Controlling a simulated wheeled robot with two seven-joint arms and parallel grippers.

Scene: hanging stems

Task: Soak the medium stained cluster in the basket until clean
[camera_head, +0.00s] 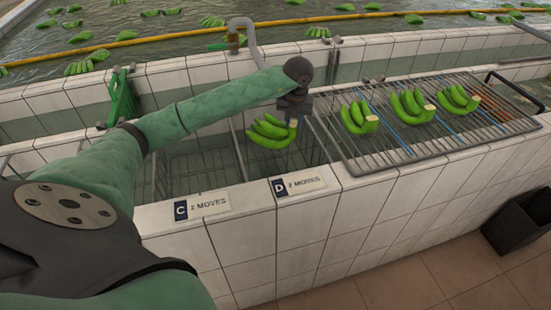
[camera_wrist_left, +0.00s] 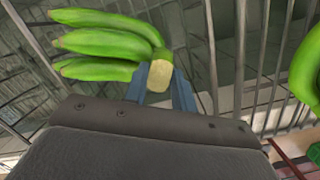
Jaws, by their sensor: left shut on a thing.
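My left gripper (camera_head: 292,112) is shut on a green banana cluster (camera_head: 268,132) by its cut crown. The cluster hangs over the tiled trough at the compartment marked D, beside the left end of the rack. In the left wrist view the gripper's blue fingers (camera_wrist_left: 162,88) close around the pale crown, and the cluster's green fingers (camera_wrist_left: 105,45) point left. I cannot make out a stain on it. Wire basket (camera_head: 180,172) sides show in the trough at the compartment marked C, left of the held cluster. My right gripper is not in view.
A wire rack (camera_head: 440,135) on the right holds three clusters, the nearest (camera_head: 360,117) close to my gripper. Labels C (camera_head: 202,205) and D (camera_head: 298,184) sit on the tiled front ledge. A curved pipe (camera_head: 245,40) stands behind. A dark bin (camera_head: 520,222) is on the floor.

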